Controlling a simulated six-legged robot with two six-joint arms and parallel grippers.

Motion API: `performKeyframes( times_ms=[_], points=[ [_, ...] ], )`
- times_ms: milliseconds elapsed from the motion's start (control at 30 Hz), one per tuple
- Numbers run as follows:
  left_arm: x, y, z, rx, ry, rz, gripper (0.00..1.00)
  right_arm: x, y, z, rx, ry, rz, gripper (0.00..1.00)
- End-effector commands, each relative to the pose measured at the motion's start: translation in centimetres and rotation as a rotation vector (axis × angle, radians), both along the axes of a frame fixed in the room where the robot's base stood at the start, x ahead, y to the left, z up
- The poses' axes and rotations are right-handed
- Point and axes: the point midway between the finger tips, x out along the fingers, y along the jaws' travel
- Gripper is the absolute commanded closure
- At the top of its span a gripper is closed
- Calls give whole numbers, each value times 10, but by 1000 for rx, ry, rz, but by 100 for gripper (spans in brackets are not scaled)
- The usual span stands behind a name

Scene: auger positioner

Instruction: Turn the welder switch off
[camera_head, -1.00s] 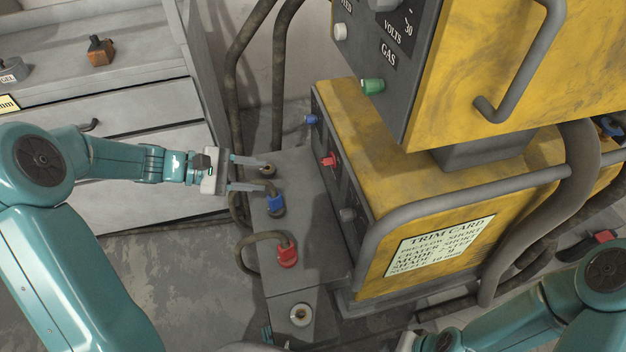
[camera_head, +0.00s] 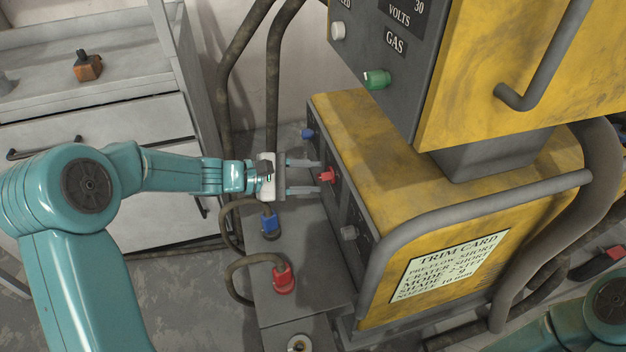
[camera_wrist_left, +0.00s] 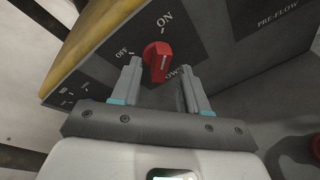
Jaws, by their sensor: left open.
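The red welder switch (camera_head: 327,174) is on the dark front panel of the yellow welder (camera_head: 400,140). In the left wrist view the red knob (camera_wrist_left: 157,62) sits between an OFF label (camera_wrist_left: 122,53) on its left and an ON label (camera_wrist_left: 165,20) above it. Its pale line looks turned up toward ON. The label below is partly hidden. My left gripper (camera_head: 317,177) is open, its fingers pointing at the panel. In the wrist view its fingertips (camera_wrist_left: 160,72) stand on either side of the knob; contact cannot be told. My right arm shows at lower right, its gripper out of view.
The upper yellow box with a green knob (camera_head: 377,79) overhangs behind. Cables with blue (camera_head: 270,226) and red (camera_head: 283,278) plugs rise from the grey ledge below my left gripper.

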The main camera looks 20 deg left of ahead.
Motion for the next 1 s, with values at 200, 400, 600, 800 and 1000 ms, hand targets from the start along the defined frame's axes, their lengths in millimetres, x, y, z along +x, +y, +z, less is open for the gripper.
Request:
performKeyframes(
  times_ms=[200,400,600,800,1000],
  points=[
    [8,-10,-4,0,0,1,56,1,-1,-3,0,-1,-3,53],
    [9,-10,-4,0,0,2,56,1,-1,-3,0,-1,-3,53],
    [8,-10,-4,0,1,1,100,1,-1,-3,0,-1,-3,53],
    [8,-9,-3,-3,5,1,100,0,0,-2,0,0,-2,53],
    [9,-9,-1,-32,51,1,100,-1,1,9,1,2,5,53]
  ],
)
